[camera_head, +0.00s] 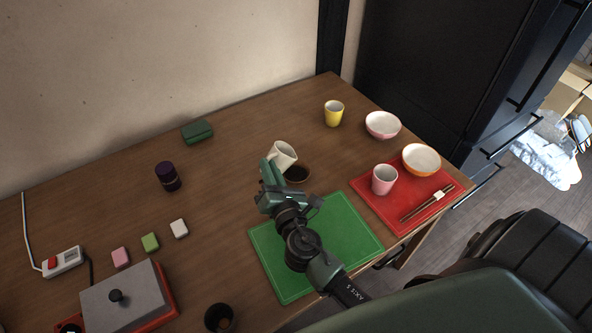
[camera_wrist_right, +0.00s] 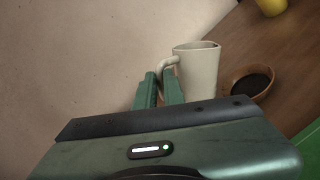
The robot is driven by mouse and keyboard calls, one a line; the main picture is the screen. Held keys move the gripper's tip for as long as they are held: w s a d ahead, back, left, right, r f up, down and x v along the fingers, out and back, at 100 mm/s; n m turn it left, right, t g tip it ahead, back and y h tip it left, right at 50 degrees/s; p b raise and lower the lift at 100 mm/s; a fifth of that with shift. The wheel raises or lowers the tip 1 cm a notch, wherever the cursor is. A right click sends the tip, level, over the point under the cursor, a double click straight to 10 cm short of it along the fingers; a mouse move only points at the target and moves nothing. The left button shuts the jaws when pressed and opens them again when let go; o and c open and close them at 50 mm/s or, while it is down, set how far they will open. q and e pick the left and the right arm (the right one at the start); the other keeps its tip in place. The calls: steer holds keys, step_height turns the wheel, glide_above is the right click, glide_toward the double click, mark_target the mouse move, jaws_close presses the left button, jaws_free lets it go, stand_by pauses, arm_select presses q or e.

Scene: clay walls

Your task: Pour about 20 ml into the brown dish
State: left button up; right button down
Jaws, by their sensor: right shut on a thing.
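A cream mug (camera_head: 284,154) is held by its handle in my right gripper (camera_head: 268,172), above the far middle of the table. The mug looks tilted to the right in the head view. In the right wrist view, the green fingers (camera_wrist_right: 160,84) are shut on the handle of the mug (camera_wrist_right: 197,70). The brown dish (camera_head: 299,176) is just right of and below the mug, partly hidden by it. In the right wrist view the dish (camera_wrist_right: 236,94) shows a dark inside. I see no stream between them. My left gripper is out of view.
A green mat (camera_head: 350,245) lies in front. A red mat (camera_head: 400,226) at right holds a pink cup (camera_head: 384,180), an orange bowl (camera_head: 421,160) and chopsticks (camera_head: 424,206). A yellow cup (camera_head: 333,113) and pink bowl (camera_head: 382,125) stand behind.

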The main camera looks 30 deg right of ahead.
steer(key=shift+a, duration=0.1)
steer(key=a+f+n+b, duration=0.2)
steer(key=f+n, duration=0.1)
steer(key=a+f+n+b, duration=0.1)
steer(key=f, duration=0.1)
steer(key=shift+w+a+f+b, duration=0.2)
steer(key=shift+w+a+b, duration=0.1)
steer(key=shift+a, duration=0.1)
steer(key=shift+w+a+f+n, duration=0.1)
steer(key=shift+a+f+n, duration=0.25)
steer(key=shift+n, duration=0.3)
steer(key=shift+a+f+n, duration=0.25)
steer(key=shift+a+n, duration=0.1)
steer(key=shift+n, duration=0.3)
steer(key=shift+r, duration=0.1)
